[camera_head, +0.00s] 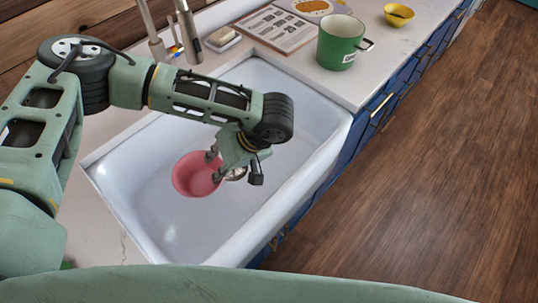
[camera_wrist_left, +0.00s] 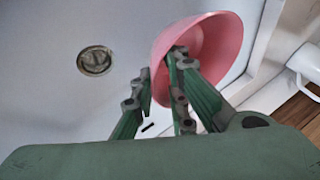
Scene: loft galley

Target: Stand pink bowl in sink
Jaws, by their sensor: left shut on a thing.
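The pink bowl (camera_head: 190,176) is inside the white sink (camera_head: 298,90) in the head view, its opening facing up toward the camera. My left gripper (camera_head: 213,168) reaches down from above and is shut on the right side of the bowl's rim. In the left wrist view the bowl (camera_wrist_left: 226,42) shows with the gripper's fingers (camera_wrist_left: 165,80) on either side of its wall. The bowl looks tilted in that view. I cannot tell whether its base touches the sink floor. My right gripper is in neither view.
The drain (camera_wrist_left: 95,61) lies in the sink floor. A faucet (camera_head: 188,32) stands behind the sink, with a sponge (camera_head: 222,38) beside it. A green pot (camera_head: 340,42), a printed sheet (camera_head: 274,29) and a yellow bowl (camera_head: 398,15) are on the counter.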

